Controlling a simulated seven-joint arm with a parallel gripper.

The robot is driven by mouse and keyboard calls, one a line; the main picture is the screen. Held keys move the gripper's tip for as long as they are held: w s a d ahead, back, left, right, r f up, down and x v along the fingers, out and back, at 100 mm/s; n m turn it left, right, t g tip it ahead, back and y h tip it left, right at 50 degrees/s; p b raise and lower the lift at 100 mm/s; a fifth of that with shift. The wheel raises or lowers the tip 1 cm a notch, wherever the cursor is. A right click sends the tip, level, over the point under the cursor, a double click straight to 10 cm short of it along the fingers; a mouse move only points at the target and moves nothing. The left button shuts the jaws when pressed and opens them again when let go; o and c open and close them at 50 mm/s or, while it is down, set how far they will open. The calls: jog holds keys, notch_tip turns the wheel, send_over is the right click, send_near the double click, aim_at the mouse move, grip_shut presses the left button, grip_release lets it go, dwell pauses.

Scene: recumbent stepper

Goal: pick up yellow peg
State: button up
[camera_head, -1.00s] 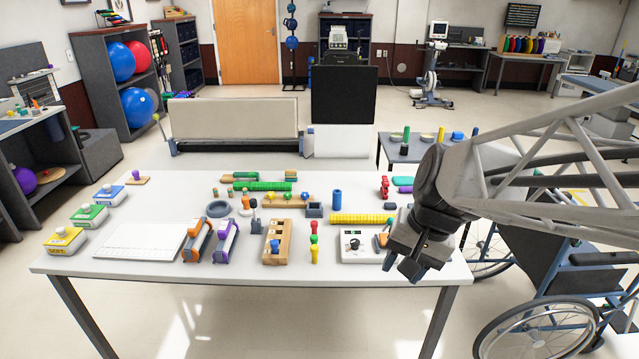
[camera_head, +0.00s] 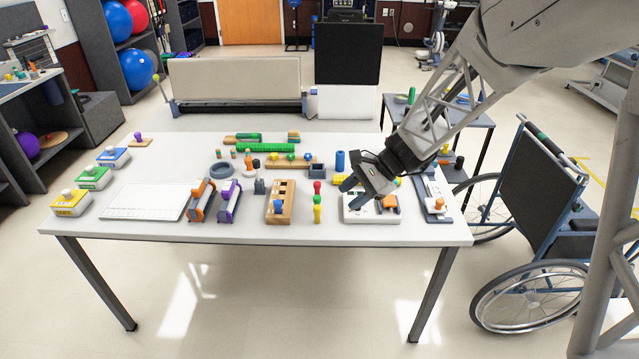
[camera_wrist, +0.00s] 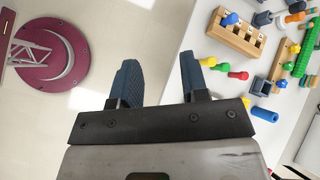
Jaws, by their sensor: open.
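The yellow peg (camera_head: 317,214) is near the front edge of the white table (camera_head: 215,231), in line with a green peg (camera_head: 317,200) and a red peg (camera_head: 317,187) behind it. My gripper (camera_head: 363,194) is open and empty, above the table to the right of these pegs, over the white box. In the wrist view my open fingers (camera_wrist: 158,62) are over the floor by the table edge. There the red peg (camera_wrist: 237,75) and green peg (camera_wrist: 222,67) show just right of the fingers.
A wooden slotted block (camera_head: 280,202) stands left of the pegs, and a white box (camera_head: 372,208) stands to their right. Behind are a rail with coloured knobs (camera_head: 292,164) and a blue cylinder (camera_head: 340,161). A wheelchair (camera_head: 530,280) stands right of the table.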

jog(key=w+a+f+m+y, duration=0.2)
jog(key=w+f+m, duration=0.2)
jog(key=w+f, duration=0.35)
jog(key=m+t+y, duration=0.2)
jog(key=m+y, duration=0.1)
jog(key=m, duration=0.1)
send_near(319, 207)
jog(key=x, duration=0.4)
jog(key=shift+w+a+r, duration=0.1)
jog(key=shift+a+r, duration=0.05)
jog(key=shift+a, duration=0.2)
jog(key=shift+a+h, duration=0.1)
jog(key=shift+h, duration=0.2)
jog(key=shift+x, duration=1.25)
jog(key=shift+x, duration=2.6)
jog(key=shift+c, duration=0.3)
